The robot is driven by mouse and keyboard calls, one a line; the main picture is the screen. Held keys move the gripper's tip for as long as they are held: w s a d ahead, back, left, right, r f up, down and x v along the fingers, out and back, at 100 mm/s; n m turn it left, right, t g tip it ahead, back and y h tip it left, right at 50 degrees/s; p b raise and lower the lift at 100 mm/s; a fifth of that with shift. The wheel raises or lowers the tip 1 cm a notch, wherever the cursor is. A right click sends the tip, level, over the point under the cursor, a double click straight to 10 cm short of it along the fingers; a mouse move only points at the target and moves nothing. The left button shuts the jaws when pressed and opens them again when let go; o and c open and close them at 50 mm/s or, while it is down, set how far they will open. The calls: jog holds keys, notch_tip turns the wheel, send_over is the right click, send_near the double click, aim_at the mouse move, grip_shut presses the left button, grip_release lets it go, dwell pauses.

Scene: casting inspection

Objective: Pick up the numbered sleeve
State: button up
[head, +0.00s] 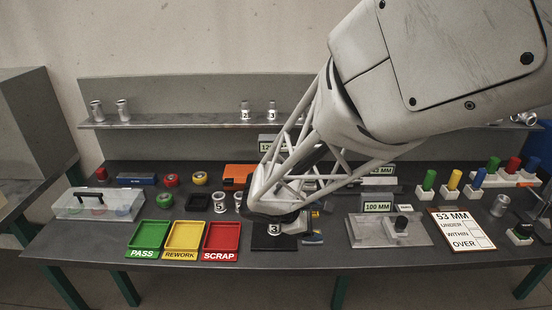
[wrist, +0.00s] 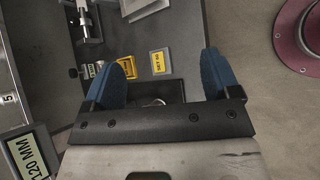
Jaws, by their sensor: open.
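A metal sleeve with a white label reading 3 (head: 274,228) stands on a black square pad (head: 268,242) near the bench's front edge. My gripper (head: 280,214) is right above it and hides its upper part. In the wrist view my gripper (wrist: 167,68) is open, its two blue fingers wide apart. A small curved metal rim (wrist: 152,102) shows between them, close to the palm; most of it is hidden. Two more numbered sleeves stand to the left, one marked 5 (head: 219,203) and one beside it (head: 239,202). Other sleeves (head: 245,112) stand on the back shelf.
Green PASS (head: 148,238), yellow REWORK (head: 184,239) and red SCRAP (head: 221,240) trays lie to the left. A gauge plate with a 100 MM sign (head: 378,206) and a 53 MM board (head: 462,230) are to the right.

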jog(key=w+a+f+n+t, duration=0.4)
jog(key=w+a+f+n, duration=0.25)
jog(key=a, duration=0.35)
jog(key=n+t, duration=0.3)
jog(key=n, duration=0.3)
send_near(270, 227)
jog(key=shift+y, duration=0.3)
jog(key=x, duration=0.4)
jog(key=shift+w+d, duration=0.25)
jog(key=shift+d, duration=0.2)
jog(key=shift+r, duration=0.1)
jog(key=shift+w, duration=0.1)
jog(key=shift+x, duration=1.2)
jog(key=shift+x, duration=2.65)
